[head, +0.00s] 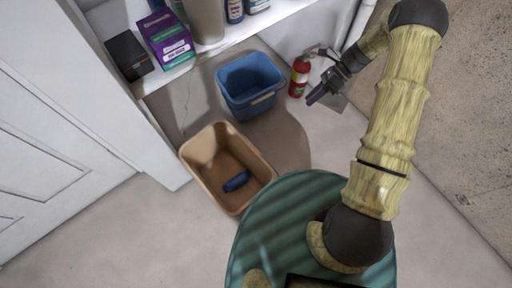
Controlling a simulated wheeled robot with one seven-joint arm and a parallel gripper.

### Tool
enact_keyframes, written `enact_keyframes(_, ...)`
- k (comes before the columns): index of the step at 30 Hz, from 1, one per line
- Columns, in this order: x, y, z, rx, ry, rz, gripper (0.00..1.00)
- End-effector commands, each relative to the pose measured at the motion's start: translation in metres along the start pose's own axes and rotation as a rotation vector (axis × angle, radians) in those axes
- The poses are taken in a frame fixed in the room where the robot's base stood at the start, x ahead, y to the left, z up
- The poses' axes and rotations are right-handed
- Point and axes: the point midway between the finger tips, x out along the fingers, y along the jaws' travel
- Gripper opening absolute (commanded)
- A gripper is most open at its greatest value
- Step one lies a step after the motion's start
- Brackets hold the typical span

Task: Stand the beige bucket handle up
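A tan, roughly rectangular bucket (188,155) stands on the floor left of centre in the head view. A small dark blue object (237,181) lies inside it. I cannot make out a handle on this tan bucket. A blue bucket (240,88) stands behind it, with a short pale beige strip (264,97) on its front rim, perhaps a handle grip lying down. My gripper (315,97) is in the air to the right of both buckets, apart from them. It is small and dark, and I cannot tell whether its fingers are apart.
A red fire extinguisher (299,76) stands close beside my gripper. A white shelf (232,41) above holds a purple-green box (166,39), a black box (128,56) and bottles. A white door (60,150) is at the left. The floor at front left is clear.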

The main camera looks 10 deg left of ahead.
Motion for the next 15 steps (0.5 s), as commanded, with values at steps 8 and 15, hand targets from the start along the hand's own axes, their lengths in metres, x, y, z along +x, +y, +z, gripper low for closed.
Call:
enact_keyframes(8, 0.073, -0.07, -0.038, 0.249, -0.141, 0.131, 0.37)
enact_keyframes(15, 0.128, -0.119, -0.067, 0.451, -0.248, 0.262, 0.37)
